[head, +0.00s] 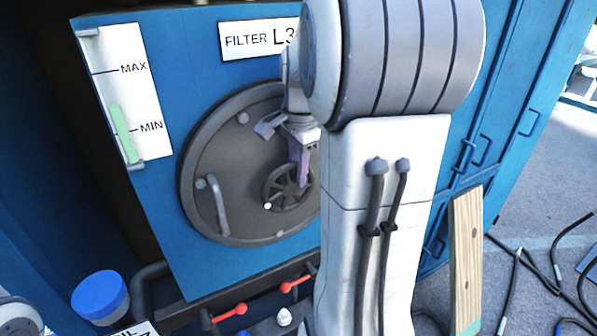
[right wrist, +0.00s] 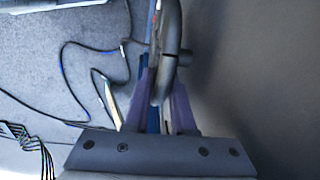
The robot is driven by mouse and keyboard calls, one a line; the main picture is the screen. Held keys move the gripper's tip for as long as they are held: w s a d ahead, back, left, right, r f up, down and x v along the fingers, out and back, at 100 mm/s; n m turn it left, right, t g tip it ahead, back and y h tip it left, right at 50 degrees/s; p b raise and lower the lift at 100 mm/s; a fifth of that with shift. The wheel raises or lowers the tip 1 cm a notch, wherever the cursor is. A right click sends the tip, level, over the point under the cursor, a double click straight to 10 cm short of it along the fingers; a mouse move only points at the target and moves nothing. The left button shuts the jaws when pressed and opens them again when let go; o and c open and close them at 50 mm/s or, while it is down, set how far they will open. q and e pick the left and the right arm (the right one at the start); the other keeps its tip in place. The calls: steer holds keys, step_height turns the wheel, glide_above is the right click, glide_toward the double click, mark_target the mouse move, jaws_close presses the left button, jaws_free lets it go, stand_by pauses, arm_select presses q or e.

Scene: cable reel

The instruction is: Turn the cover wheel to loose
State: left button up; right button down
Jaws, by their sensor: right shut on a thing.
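The cover wheel (head: 287,189) is a small dark spoked handwheel on the round grey filter cover (head: 232,160). A small pale dot shows at its lower left rim. My right gripper (head: 302,178) reaches the wheel's upper right side, and my right arm hides part of the wheel and cover. In the right wrist view, the purple fingers (right wrist: 160,108) stand on either side of the curved dark wheel rim (right wrist: 170,45) and are shut on it. My left gripper is out of view.
A white MAX/MIN gauge (head: 122,95) with a green bar is left of the cover. Red-handled levers (head: 230,312) and a blue-capped container (head: 100,295) are below. A wooden plank (head: 465,260) leans at right, with cables (head: 520,265) on the ground.

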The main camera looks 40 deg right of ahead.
mark_target(270, 179)
steer(key=h, duration=0.1)
steer(key=a+h+b, duration=0.1)
steer(key=shift+g+h, duration=0.3)
steer(key=a+h+b, duration=0.1)
steer(key=h+b, duration=0.2)
steer(key=b, duration=0.1)
steer(key=a+g+h+b, duration=0.1)
steer(key=h+b, duration=0.2)
steer(key=b, duration=0.2)
steer(key=a+h+b, duration=0.1)
steer(key=h+b, duration=0.1)
steer(key=b, duration=0.2)
steer(key=shift+w+a+f+n+g+h, duration=0.1)
steer(key=shift+w+f+n+g+h, duration=0.2)
steer(key=shift+w+n+h, duration=0.1)
steer(key=shift+a+r+h+b, duration=0.2)
steer(key=shift+h+b, duration=0.5)
steer(key=shift+b, duration=0.4)
steer(key=c, duration=0.9)
jaws_free()
steer(key=shift+a+r, duration=0.1)
steer(key=p+v, duration=0.1)
steer(key=v, duration=0.9)
steer(key=shift+w+a, duration=0.15)
steer(key=shift+w, duration=0.05)
